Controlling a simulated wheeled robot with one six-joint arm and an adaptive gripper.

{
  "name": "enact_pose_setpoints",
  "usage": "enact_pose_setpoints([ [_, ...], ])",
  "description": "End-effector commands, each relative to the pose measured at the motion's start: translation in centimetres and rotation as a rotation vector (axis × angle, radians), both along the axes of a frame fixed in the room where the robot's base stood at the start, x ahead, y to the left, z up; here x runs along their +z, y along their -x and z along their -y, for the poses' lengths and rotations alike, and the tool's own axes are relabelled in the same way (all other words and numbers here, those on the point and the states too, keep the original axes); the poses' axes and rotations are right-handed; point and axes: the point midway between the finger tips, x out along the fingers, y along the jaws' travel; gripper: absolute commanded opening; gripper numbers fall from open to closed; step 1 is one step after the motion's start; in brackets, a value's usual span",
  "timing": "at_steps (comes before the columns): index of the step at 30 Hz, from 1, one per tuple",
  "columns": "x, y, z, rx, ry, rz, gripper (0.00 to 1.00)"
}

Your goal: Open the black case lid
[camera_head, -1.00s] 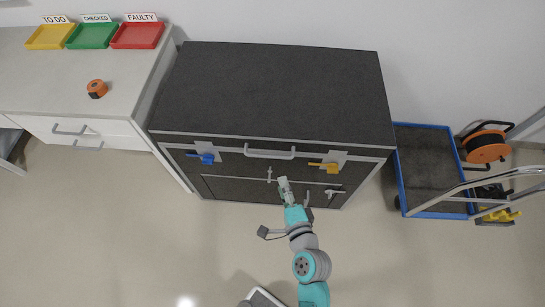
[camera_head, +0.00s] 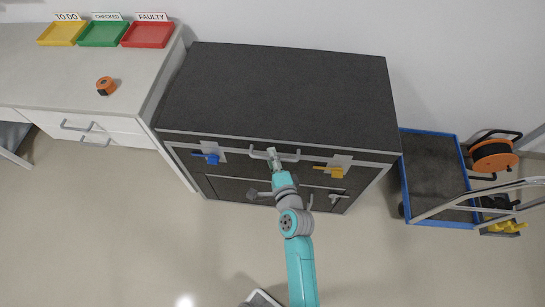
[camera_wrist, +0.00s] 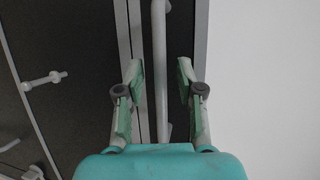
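The black case (camera_head: 280,95) is a large dark box with grey edges, and its lid is closed. A grey bar handle (camera_head: 291,157) is on the upper front, with a blue latch (camera_head: 208,157) to its left and a yellow latch (camera_head: 332,172) to its right. My gripper (camera_head: 272,155) is at the handle in the head view and hides part of it. In the wrist view, the handle (camera_wrist: 160,60) runs between the two fingers of my gripper (camera_wrist: 160,80), which are apart with a gap on both sides of the bar.
A white counter (camera_head: 90,80) at left carries yellow, green and red trays and an orange tape measure (camera_head: 106,86). A blue-edged trolley (camera_head: 437,170) and an orange cable reel (camera_head: 494,155) stand at right. The floor in front is mostly clear.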

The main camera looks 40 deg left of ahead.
Motion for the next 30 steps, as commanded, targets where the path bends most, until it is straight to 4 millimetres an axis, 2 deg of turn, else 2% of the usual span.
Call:
enact_pose_setpoints([
  [10,-0.03,-0.23,-0.29,0.0,-0.001,0.001,0.37],
  [14,-0.03,-0.22,-0.27,0.0,-0.001,0.001,0.05],
  [15,-0.04,-0.22,-0.27,0.0,-0.001,0.001,0.0],
  [24,0.02,-0.25,-0.27,0.0,0.0,0.0,0.0],
  [30,0.94,-0.78,-0.32,-0.001,0.007,-0.011,0.0],
])
